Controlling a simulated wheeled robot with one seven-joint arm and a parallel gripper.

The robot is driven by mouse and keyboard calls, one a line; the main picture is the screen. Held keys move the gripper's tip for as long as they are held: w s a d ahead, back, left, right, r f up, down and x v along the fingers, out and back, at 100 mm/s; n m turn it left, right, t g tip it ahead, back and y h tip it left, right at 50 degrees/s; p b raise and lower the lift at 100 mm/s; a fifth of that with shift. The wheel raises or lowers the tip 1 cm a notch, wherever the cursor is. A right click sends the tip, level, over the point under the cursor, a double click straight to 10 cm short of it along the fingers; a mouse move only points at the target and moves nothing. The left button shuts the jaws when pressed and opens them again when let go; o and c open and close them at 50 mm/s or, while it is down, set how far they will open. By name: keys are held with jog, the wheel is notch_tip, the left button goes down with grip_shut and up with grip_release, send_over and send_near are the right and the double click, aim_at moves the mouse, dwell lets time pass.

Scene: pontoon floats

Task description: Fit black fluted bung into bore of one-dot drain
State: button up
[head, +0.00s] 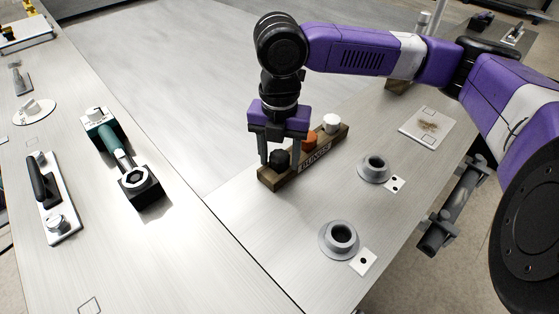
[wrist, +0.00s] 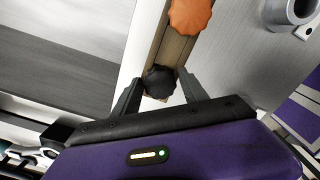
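The black fluted bung (head: 279,159) sits at the near left end of a wooden rack (head: 272,180). My gripper (head: 282,156) is over that end, pointing down, with a finger on either side of the bung. In the wrist view the black bung (wrist: 159,82) lies between the spread fingertips (wrist: 158,80), with gaps visible, so the gripper looks open. The one-dot drain (head: 340,237) is a grey flanged ring with an empty-looking dark bore, beside a white plate with one dot (head: 363,262).
Another grey drain (head: 374,168) stands farther back, beside a white plate (head: 395,185) that seems to carry two dots. An orange bung (head: 309,141) and a white bung (head: 331,123) share the rack. Bare bench lies between the rack and the drains.

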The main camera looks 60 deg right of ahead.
grip_shut()
jog(key=shift+r, duration=0.1)
